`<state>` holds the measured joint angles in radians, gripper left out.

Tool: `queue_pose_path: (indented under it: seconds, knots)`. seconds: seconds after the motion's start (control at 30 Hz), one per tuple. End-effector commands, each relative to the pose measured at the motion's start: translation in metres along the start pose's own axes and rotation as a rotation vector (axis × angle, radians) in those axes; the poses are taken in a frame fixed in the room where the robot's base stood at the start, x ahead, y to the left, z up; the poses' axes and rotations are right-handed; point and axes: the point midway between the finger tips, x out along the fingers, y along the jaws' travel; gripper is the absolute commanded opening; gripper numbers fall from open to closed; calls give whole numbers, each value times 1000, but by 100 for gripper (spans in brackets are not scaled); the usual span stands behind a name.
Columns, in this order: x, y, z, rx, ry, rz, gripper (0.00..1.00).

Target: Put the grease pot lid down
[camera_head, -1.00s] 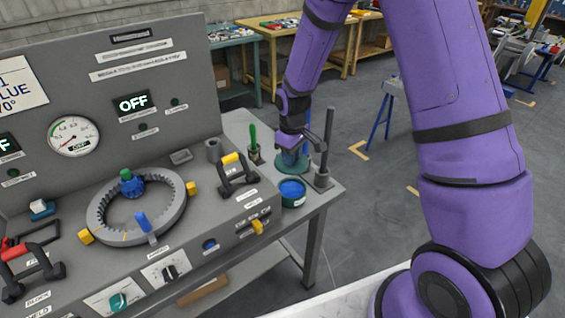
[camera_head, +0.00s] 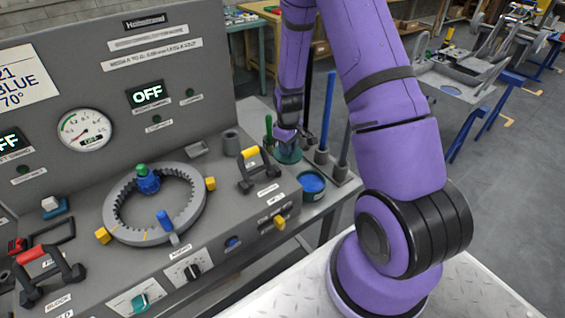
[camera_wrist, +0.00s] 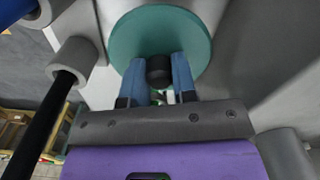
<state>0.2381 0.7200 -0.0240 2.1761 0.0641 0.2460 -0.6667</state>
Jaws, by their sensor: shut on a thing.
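The grease pot lid is a teal disc with a black knob; it shows large in the wrist view (camera_wrist: 160,22) and small in the head view (camera_head: 288,155). My gripper (camera_wrist: 158,70) is shut on the knob, with a blue finger on each side. In the head view, my gripper (camera_head: 290,132) is at the bench's right end, just behind the open grease pot (camera_head: 312,186), which shows blue grease. The lid is low over the bench top, apart from the pot's mouth. I cannot tell whether its underside touches the bench.
Upright rods in grey holders, one of them blue (camera_head: 326,115), stand close to the right of the lid. A green-handled tool (camera_head: 268,128) stands to its left. A yellow-topped handle (camera_head: 258,168) is on the panel. The bench's right edge is close.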

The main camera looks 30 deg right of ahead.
Motion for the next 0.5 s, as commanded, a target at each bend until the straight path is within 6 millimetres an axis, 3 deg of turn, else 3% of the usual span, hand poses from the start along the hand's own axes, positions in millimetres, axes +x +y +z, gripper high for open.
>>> queue_pose_path:
  seconds: [0.5]
  knots:
    - [50, -1, 0, 0, -3, -2, 2]
